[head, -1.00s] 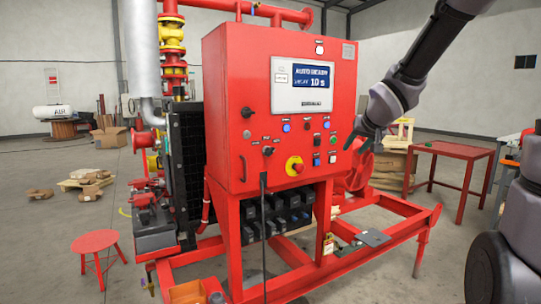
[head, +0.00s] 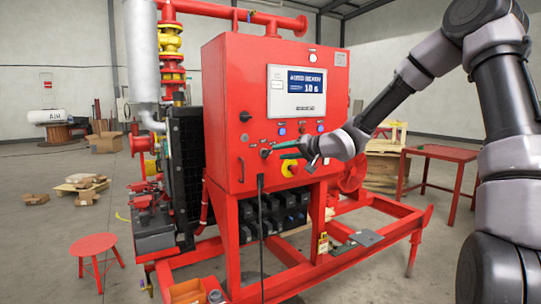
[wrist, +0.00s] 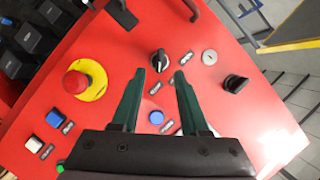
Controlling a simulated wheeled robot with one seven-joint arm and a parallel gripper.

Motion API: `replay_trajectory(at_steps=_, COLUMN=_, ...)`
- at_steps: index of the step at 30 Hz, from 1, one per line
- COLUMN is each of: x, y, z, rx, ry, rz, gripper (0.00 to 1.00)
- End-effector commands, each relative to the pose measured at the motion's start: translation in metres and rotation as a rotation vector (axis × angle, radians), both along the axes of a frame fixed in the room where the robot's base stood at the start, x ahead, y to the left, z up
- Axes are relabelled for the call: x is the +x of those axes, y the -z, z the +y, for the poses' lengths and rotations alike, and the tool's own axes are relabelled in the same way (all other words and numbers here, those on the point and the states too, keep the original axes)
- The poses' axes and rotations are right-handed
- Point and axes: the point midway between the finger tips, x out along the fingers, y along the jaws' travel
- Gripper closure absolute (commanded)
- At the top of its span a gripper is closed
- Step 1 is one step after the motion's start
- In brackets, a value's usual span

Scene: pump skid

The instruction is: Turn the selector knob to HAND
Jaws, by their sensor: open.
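The selector knob (wrist: 160,61) is a small black rotary knob with a pale pointer line on the red panel. In the wrist view it lies just beyond my fingertips, about midway between them. In the head view the knob (head: 266,153) shows at the left of the lower control row. My gripper (wrist: 160,75) is open, with its two dark green fingers on either side of the knob's line and nothing held. In the head view my gripper (head: 281,150) reaches in from the right. Contact and the label wording cannot be told.
A red emergency-stop button (wrist: 76,82) on a yellow ring is left of the fingers in the wrist view. A second black knob (wrist: 236,83), a key lock (wrist: 210,57) and a blue button (wrist: 156,118) are nearby. The display (head: 297,90) reads AUTO READY.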

Motion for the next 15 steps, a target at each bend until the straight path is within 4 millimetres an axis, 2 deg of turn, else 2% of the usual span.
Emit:
replay_trajectory(at_steps=1, x=0.005, y=0.002, z=0.010, rx=0.002, ry=-0.004, rz=0.001, gripper=0.55)
replay_trajectory(at_steps=6, x=0.022, y=0.009, z=0.030, rx=0.000, ry=-0.002, rz=0.001, gripper=0.55)
replay_trajectory(at_steps=15, x=0.035, y=0.014, z=0.044, rx=-0.001, ry=0.000, rz=0.000, gripper=0.55)
